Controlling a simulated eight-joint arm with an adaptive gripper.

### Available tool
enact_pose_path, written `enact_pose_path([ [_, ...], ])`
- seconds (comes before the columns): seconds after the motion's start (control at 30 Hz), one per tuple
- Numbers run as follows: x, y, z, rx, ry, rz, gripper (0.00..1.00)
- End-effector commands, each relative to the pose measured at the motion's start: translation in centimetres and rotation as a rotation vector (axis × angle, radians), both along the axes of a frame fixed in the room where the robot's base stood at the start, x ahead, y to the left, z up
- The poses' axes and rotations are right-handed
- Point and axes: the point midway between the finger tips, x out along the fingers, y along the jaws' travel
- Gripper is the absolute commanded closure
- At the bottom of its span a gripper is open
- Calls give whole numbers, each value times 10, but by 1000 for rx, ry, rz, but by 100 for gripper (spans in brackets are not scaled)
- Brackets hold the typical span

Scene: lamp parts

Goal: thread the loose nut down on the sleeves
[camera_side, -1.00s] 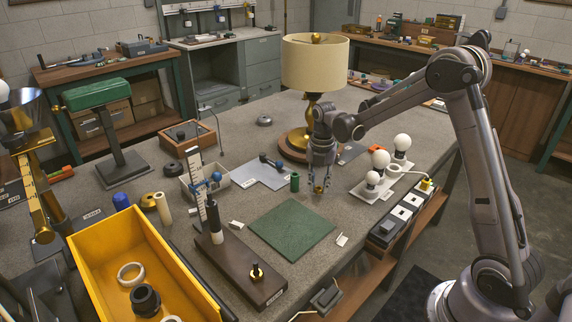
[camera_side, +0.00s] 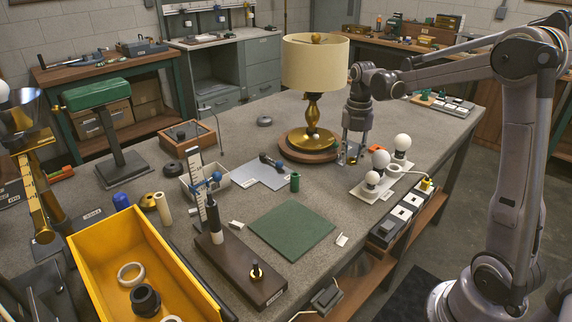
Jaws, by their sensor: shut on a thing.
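On a dark wooden board (camera_side: 236,262), a black sleeve (camera_side: 213,214) stands upright above a short pale sleeve (camera_side: 215,237), beside a ruler post. A small brass piece (camera_side: 256,270) sits at the near end of the same board. I cannot tell which part is the loose nut. My gripper (camera_side: 347,162) points down just right of the lamp base, far behind the sleeves. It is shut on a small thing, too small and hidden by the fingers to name.
The lamp (camera_side: 314,62) stands close left of my gripper. A yellow bin (camera_side: 185,262) with rings, a green mat (camera_side: 292,231) and a dark green cylinder (camera_side: 295,182) are nearer. The bench behind the lamp is mostly clear.

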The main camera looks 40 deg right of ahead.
Motion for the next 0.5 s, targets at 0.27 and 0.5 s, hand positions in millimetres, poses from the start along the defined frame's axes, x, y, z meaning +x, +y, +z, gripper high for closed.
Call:
enact_pose_path([
  [0.27, 67, 89, 33, 0, 0, 140, 99],
  [0.5, 103, 180, 61, 0, 0, 253, 99],
])
